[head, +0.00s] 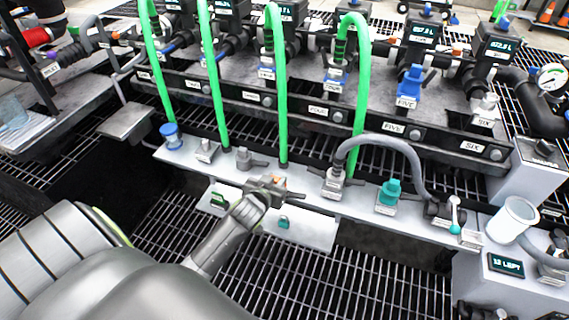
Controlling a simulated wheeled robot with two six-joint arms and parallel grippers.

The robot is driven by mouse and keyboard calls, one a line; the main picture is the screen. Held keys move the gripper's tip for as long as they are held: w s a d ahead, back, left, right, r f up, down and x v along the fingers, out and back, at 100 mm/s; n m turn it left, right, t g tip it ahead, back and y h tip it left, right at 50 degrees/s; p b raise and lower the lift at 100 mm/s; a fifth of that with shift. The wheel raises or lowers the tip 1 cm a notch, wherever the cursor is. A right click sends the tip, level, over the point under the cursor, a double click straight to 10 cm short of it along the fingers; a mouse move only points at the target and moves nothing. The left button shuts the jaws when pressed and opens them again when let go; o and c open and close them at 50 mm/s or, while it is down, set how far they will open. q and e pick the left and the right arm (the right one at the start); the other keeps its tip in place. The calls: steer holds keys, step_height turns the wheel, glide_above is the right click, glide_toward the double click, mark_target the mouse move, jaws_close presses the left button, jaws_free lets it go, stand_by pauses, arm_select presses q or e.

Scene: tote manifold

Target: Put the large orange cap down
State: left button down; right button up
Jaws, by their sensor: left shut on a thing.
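My left gripper (275,188) is shut on the large orange cap (277,180). Only a little orange shows at the jaws; the rest of the cap is hidden. The gripper is above a low light-grey tray (318,234), close to the front edge of the long grey ledge (310,198). I cannot tell whether the cap touches anything. Small green pieces lie on the tray, one of them a teal piece (284,222). My right gripper is out of view.
Along the ledge stand a blue cap (171,136), a teal cap (390,192) and several metal fittings. Green hoses (279,110) and a grey hose (408,150) arch over it. A white cup (513,220) stands at the right. The tray's right part is bare.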

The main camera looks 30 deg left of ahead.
arm_select(q)
steer(key=w, duration=0.2)
steer(key=w+a, duration=0.1)
steer(key=w, duration=0.2)
steer(key=shift+a+b, duration=0.1)
steer(key=shift+b, duration=0.25)
steer(key=shift+w, duration=0.3)
steer(key=w, duration=0.1)
steer(key=w+a+b, duration=0.1)
steer(key=w, duration=0.1)
steer(key=shift+w, duration=0.25)
steer(key=shift+s+d+f, duration=0.1)
steer(key=shift+f, duration=0.25)
steer(key=shift+r, duration=0.1)
steer(key=c, duration=1.1)
jaws_free()
steer(key=shift+s+f, duration=0.1)
steer(key=shift+f, duration=0.1)
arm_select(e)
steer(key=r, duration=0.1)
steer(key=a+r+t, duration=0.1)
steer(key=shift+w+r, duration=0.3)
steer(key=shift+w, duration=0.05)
